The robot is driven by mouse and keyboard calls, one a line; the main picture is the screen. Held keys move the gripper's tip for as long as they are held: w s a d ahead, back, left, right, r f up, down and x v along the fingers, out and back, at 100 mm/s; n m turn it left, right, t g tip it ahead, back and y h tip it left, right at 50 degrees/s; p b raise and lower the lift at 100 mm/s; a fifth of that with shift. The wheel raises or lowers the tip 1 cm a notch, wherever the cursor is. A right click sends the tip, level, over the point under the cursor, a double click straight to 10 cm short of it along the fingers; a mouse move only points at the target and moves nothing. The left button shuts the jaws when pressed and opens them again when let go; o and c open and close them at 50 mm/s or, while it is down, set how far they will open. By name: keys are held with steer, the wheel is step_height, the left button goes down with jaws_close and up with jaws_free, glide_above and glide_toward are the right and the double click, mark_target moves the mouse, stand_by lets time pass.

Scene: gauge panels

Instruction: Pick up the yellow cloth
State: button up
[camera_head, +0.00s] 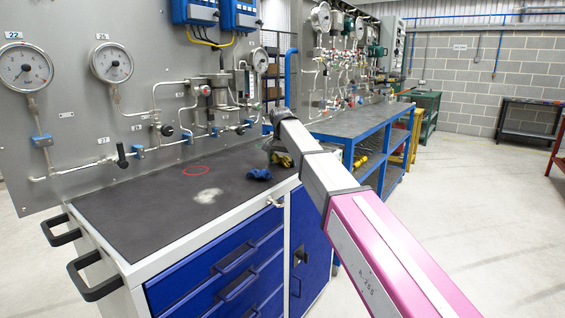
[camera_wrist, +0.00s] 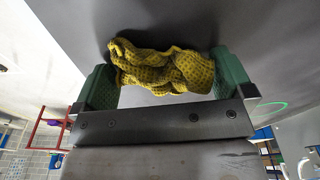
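The crumpled yellow cloth (camera_head: 284,161) lies on the dark top of the blue-drawered cabinet, near its far right end. In the wrist view the knitted yellow cloth (camera_wrist: 160,68) sits between two green fingers. My gripper (camera_wrist: 165,85) is open wide, with one finger on each side of the cloth. The cloth spans nearly the whole gap; I cannot tell whether the fingers press on it. In the head view my gripper (camera_head: 272,149) is low over the cabinet top, and my arm partly hides it and the cloth.
A blue cloth (camera_head: 259,174) lies just in front of the yellow one. The cabinet top (camera_head: 130,205) is otherwise mostly clear, with a pale patch and a red ring mark. A gauge panel (camera_head: 75,100) with pipes rises behind. A blue-framed table (camera_head: 365,122) stands beyond.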

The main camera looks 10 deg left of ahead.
steer(key=c, duration=0.4)
steer(key=shift+r, duration=0.1)
steer(key=shift+r, duration=0.45)
steer(key=r, duration=0.3)
steer(key=shift+w+a+r, duration=0.15)
steer(key=shift+a+r, duration=0.1)
steer(key=shift+a, duration=0.15)
steer(key=a+r, duration=0.6)
steer(key=a, duration=0.4)
steer(key=shift+w+a+r, duration=0.2)
steer(key=shift+w+a, duration=0.2)
steer(key=o, duration=0.3)
steer(key=shift+c, duration=1.2)
steer(key=shift+s, duration=0.1)
